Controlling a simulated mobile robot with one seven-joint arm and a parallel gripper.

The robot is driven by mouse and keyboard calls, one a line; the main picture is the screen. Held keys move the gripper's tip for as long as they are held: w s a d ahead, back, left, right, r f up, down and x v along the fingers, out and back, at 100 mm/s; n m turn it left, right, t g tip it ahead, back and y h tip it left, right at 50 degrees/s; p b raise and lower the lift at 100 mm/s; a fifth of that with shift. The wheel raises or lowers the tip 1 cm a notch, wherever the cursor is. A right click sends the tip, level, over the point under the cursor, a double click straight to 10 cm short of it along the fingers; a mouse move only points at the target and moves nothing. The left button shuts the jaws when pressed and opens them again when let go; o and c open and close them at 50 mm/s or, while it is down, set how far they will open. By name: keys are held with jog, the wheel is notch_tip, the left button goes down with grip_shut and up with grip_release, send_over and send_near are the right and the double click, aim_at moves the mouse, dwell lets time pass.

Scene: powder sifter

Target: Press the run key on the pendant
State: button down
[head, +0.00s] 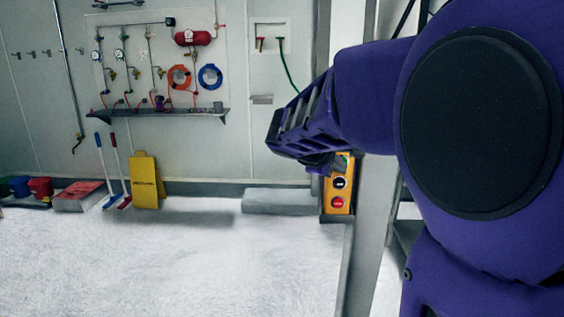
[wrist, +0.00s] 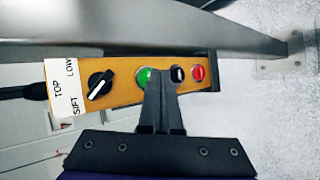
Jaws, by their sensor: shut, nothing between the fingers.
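The pendant (wrist: 125,92) is an orange-yellow box that runs across the wrist view. It carries a black selector knob (wrist: 100,84), a green button (wrist: 146,76), a black switch (wrist: 178,74) and a red button (wrist: 198,73). My gripper (wrist: 161,78) is shut and empty, its fingertips over the pendant by the green button and partly covering it. I cannot tell whether they touch it. In the head view the pendant (head: 328,196) hangs upright by a post, its upper part hidden behind my gripper (head: 322,167).
A grey metal post (head: 362,240) stands right beside the pendant. A label (wrist: 62,88) reading TOP, LOW and SIFT sits by the knob. A yellow folded sign (head: 146,182), brushes and bins stand along the back wall. The white floor (head: 180,265) at front left is clear.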

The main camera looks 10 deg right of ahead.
jog(key=shift+w+d, duration=0.1)
jog(key=shift+w, duration=0.35)
dwell(0.6)
jog(key=shift+s, duration=0.1)
jog(key=shift+s+a+b, duration=0.25)
jog(key=shift+s+b, duration=0.15)
jog(key=shift+s, duration=0.35)
